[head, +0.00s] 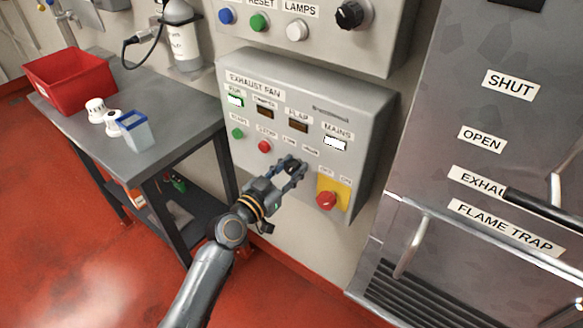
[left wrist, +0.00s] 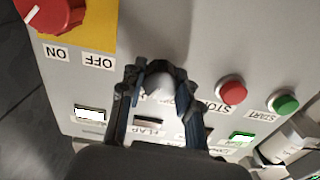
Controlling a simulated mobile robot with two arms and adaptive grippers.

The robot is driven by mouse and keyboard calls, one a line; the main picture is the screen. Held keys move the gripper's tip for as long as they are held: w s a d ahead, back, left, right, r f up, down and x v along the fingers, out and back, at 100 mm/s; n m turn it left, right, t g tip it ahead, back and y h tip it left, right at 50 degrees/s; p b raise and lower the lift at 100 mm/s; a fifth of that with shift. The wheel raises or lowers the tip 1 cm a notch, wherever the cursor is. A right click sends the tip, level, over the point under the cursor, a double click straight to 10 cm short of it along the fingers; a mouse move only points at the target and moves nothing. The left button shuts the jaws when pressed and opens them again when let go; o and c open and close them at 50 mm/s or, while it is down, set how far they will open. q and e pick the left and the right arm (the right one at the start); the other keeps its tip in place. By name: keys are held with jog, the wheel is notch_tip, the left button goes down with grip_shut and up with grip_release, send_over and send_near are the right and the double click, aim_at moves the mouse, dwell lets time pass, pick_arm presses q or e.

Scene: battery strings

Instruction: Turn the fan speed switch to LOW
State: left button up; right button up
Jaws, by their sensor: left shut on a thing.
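The grey exhaust fan panel (head: 355,110) is on the wall in the middle of the head view. My left gripper (head: 291,170) is at its lower middle, below two small labels whose text is too small to read surely. My right gripper is not in view.
A red rotary switch (head: 326,201) on a yellow plate is close right of my left gripper. Red (head: 265,146) and green (head: 237,133) buttons are to its left. A table (head: 185,125) with a red bin (head: 70,80) stands left. A metal cabinet (head: 440,130) stands right.

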pick_arm(q)
jog(key=shift+n, duration=1.1)
jog(key=n, duration=0.7)
jog(key=shift+n+p, duration=0.3)
jog(key=shift+p, duration=0.1)
jog(key=shift+w+n, duration=0.1)
jog(key=shift+n, duration=0.8)
jog(key=o, duration=1.2)
jog(key=shift+c, duration=0.2)
